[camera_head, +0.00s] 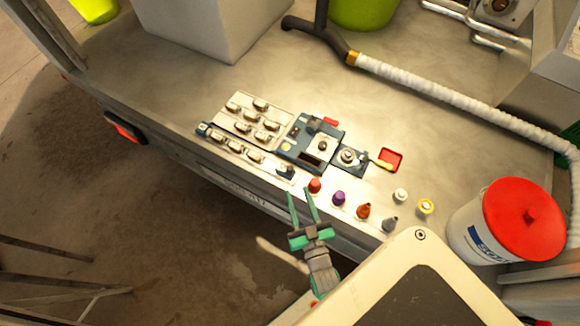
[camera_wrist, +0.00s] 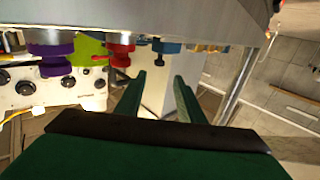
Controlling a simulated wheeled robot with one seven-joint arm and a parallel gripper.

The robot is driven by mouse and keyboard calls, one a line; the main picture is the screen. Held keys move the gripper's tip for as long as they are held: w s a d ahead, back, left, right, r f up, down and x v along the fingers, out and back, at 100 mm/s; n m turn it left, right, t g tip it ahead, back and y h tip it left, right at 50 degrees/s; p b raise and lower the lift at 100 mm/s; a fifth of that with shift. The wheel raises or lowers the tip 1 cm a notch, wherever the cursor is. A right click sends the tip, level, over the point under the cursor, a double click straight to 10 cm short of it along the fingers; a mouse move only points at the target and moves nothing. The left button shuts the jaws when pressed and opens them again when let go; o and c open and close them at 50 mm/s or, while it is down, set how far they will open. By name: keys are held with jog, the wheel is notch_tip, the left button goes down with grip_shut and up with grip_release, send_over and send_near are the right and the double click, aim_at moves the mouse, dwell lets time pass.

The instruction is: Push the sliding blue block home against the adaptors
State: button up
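A small blue block (camera_head: 285,171) with a dark top sits at the right end of the front row of metal adaptors (camera_head: 236,147). A bare gap separates it from the nearest adaptor. Another small blue piece (camera_head: 203,129) stands at the row's left end. My gripper (camera_head: 300,190) is open and empty, just in front of the bed edge, below and slightly right of the block. In the wrist view my gripper's fingers (camera_wrist: 160,82) are apart with nothing held. A blue piece (camera_wrist: 170,47), seemingly the same block, shows beyond the fingertips.
A red knob (camera_head: 315,185) and a purple knob (camera_head: 339,198) stand close right of my gripper. A blue fixture (camera_head: 297,152) lies behind the block. A white bucket with a red lid (camera_head: 523,217) and a white hose (camera_head: 440,92) are to the right.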

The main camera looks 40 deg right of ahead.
aim_at(291, 171)
jog(key=x, duration=1)
jog(key=shift+w+d, duration=0.25)
jog(key=shift+w, duration=0.05)
grip_shut()
jog(key=shift+w, duration=0.15)
